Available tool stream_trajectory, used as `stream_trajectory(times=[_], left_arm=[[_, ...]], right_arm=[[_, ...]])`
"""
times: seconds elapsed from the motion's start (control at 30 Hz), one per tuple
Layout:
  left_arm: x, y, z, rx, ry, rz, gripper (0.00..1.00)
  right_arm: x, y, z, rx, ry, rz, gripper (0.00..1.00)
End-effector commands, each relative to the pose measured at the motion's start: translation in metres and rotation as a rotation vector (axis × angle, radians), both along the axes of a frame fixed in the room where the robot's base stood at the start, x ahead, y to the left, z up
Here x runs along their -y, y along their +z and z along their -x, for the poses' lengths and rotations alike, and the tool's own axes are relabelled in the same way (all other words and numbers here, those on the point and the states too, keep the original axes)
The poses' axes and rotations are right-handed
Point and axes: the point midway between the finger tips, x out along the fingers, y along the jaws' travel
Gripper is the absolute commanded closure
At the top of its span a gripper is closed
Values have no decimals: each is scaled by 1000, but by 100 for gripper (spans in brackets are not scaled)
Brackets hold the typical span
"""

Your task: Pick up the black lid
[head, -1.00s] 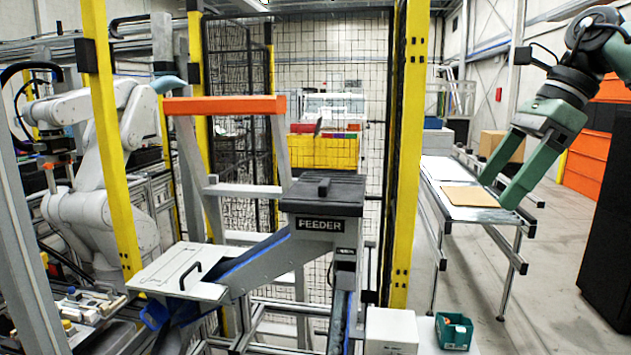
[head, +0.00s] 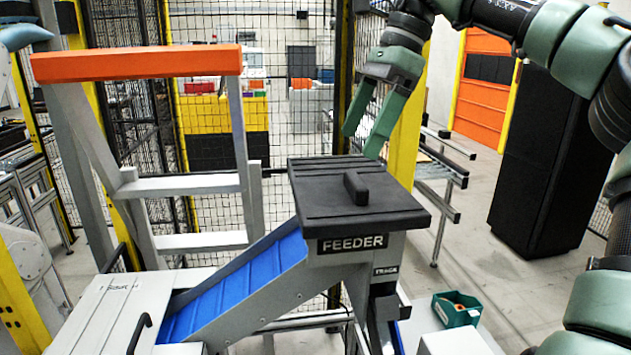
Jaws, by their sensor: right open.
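The black lid (head: 320,203) lies flat on top of the grey feeder box (head: 352,262), above its FEEDER label. A raised black bar handle (head: 356,188) stands up on the lid. My right gripper (head: 358,143) is open and empty, pointing down, above and behind the lid in the picture. Its green fingers are apart from the handle; the exact gap is hard to judge. My left gripper is not in view.
A blue chute (head: 237,284) slopes from the feeder to a white panel (head: 88,312) at lower left. A green bin (head: 457,309) and a black cabinet (head: 545,160) are to the right.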

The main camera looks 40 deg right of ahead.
Motion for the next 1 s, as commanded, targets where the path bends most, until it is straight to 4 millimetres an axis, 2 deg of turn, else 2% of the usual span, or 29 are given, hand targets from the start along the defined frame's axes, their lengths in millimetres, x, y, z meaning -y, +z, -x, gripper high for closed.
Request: stream_trajectory(times=[0.23,0.37,0.47,0.57,0.7,0.8,0.83,0.87,1.0], left_arm=[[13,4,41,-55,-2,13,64],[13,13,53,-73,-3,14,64],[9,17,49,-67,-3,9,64],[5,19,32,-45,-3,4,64],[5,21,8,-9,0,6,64],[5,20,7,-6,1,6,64],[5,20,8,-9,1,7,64],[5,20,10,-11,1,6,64],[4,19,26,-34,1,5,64]], right_arm=[[-6,-18,-1,0,0,-1,2],[-12,-34,-2,-2,2,-3,2],[-16,-48,-5,-2,0,-1,2],[-19,-56,-6,0,0,-1,2],[-20,-60,-7,1,-1,-1,2],[-19,-60,-7,1,-1,-1,2],[-19,-60,-7,1,-1,-1,5],[-19,-60,-7,1,-1,-1,13],[-19,-60,-7,1,-1,-1,52]])
